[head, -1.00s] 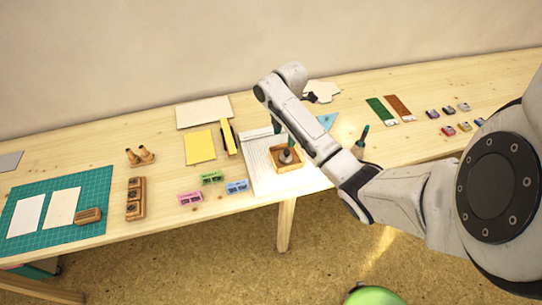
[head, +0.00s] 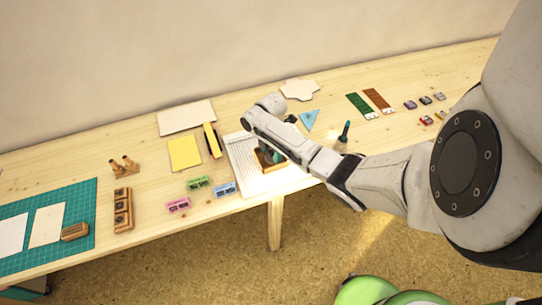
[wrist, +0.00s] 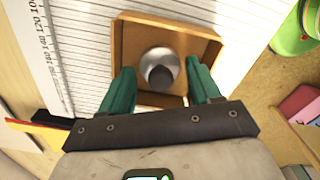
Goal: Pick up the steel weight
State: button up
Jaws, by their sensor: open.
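The steel weight (wrist: 160,62) is a round, shiny grey piece with a dark knob, standing inside a square wooden tray (wrist: 122,35) in the wrist view. My gripper (wrist: 160,75) is open, its two teal fingers apart on the left and right of the weight, overlapping the tray's near side in the picture. No finger visibly touches the weight; how deep the fingers reach is hard to tell. In the head view my gripper (head: 267,149) is over the wooden tray (head: 272,166), and the arm and gripper largely hide the weight.
The tray sits on a white ruled sheet (head: 240,160) near the table's front edge. Pink (head: 178,205), green (head: 197,184) and blue (head: 224,188) inkpads lie to the left. A yellow pad (head: 184,153) lies behind left.

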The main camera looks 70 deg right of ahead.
jog(key=shift+f, duration=0.2)
jog(key=c, duration=1)
jog(key=shift+r, duration=0.15)
